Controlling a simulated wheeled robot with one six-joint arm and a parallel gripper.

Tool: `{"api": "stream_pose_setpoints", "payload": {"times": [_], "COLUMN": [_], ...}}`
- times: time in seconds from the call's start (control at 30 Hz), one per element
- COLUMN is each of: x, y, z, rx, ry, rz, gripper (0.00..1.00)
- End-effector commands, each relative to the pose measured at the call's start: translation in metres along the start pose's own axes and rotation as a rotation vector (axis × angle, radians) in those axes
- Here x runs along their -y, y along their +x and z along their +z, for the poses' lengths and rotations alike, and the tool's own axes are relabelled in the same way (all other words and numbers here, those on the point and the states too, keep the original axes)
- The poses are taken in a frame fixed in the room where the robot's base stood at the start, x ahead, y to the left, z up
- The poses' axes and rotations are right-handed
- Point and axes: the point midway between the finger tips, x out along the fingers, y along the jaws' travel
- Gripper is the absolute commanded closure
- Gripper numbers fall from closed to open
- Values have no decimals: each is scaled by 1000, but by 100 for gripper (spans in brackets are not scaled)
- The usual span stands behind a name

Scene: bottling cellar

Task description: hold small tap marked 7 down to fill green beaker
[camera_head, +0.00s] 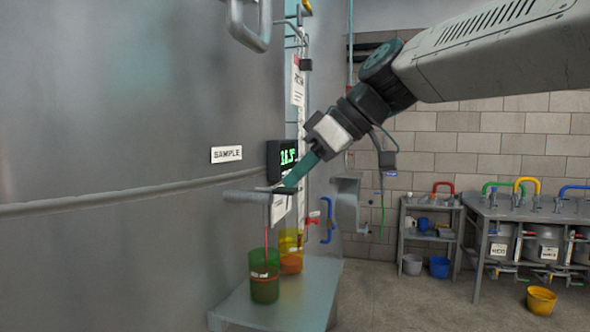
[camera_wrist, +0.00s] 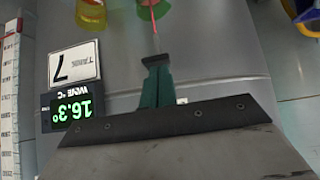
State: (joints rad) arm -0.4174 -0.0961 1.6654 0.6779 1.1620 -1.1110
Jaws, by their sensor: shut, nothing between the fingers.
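The green beaker (camera_head: 265,285) stands upright on a grey shelf below the small tap (camera_head: 246,196), which sticks out from the tank wall. A thin red stream (camera_head: 266,240) falls into the beaker, and dark liquid shows in its lower part. My gripper (camera_head: 290,183) is shut and empty, its teal fingers pointing down at the tap's dark lever and seeming to touch it. In the wrist view the shut fingertips (camera_wrist: 155,62) are near the top of the red stream, with the green beaker (camera_wrist: 148,8) beyond. A plate marked 7 (camera_wrist: 75,64) is beside them.
A yellow beaker with orange contents (camera_head: 291,262) stands close behind the green one on the shelf (camera_head: 240,310). A lit display (camera_head: 288,157) is on the wall beside my gripper. A blue handle (camera_head: 327,220) is to the right. Open floor lies beyond.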

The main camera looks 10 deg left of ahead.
Motion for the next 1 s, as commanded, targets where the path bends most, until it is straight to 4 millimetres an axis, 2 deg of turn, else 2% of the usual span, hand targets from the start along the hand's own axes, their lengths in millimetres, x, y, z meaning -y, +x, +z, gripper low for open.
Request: {"api": "stream_pose_setpoints", "payload": {"times": [0.67,0.87,1.0], "x": [0,-2,-2], "y": [-12,-35,-71], "z": [-13,-42,-45], "rx": [1,-1,-2], "ry": [0,1,3], "rz": [1,4,7], "gripper": [100,100,100]}}
